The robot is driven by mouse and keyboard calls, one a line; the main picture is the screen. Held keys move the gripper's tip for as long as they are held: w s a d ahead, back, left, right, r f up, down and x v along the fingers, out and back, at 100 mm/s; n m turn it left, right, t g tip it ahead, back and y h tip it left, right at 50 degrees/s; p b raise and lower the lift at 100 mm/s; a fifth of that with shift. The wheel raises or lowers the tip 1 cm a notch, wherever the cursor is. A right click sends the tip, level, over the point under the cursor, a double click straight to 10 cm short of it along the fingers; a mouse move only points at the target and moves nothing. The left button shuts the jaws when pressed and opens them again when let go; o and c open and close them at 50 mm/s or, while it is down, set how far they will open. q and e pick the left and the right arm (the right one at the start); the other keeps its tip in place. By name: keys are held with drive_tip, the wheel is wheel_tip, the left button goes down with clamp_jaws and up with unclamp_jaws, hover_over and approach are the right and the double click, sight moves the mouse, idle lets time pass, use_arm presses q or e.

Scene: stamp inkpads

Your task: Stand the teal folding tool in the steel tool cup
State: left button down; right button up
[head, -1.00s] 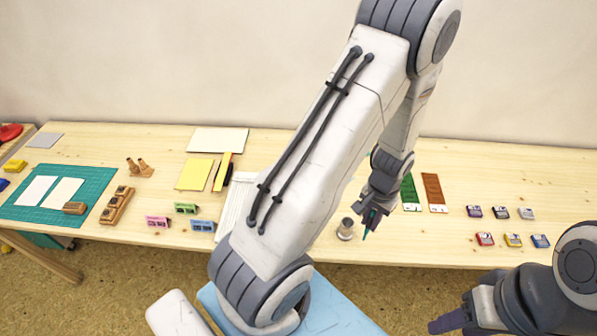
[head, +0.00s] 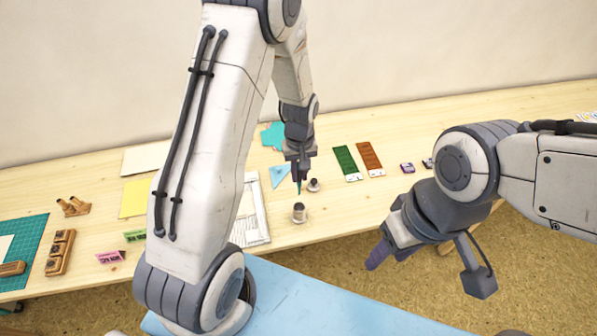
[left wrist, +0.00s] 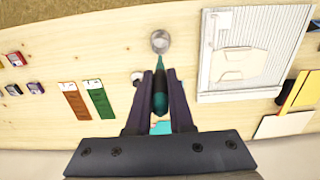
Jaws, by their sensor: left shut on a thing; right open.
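The teal folding tool (left wrist: 160,92) is clamped between the dark fingers of my left gripper (left wrist: 160,76). Its narrow end points toward the steel tool cup (left wrist: 160,41) in the left wrist view. In the head view my left gripper (head: 299,172) is over the table, with the tool (head: 299,187) hanging roughly upright below it. The steel cup (head: 299,213) stands upright just nearer than the tool's tip; the tip appears apart from it, and its height over the rim is hard to tell. My right gripper (head: 378,255) is in front of the table, away from the cup, with nothing visible in it.

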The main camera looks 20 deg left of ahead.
use_arm(q)
drive_tip(key=shift+s, duration=0.1)
wheel_tip(320, 180, down, 11)
drive_tip(key=b, duration=0.8)
idle(0.5)
drive_tip(key=c, duration=0.7)
unclamp_jaws()
wheel_tip(320, 180, up, 10)
drive_tip(key=shift+r+b, duration=0.25)
drive_tip(key=shift+b, duration=0.35)
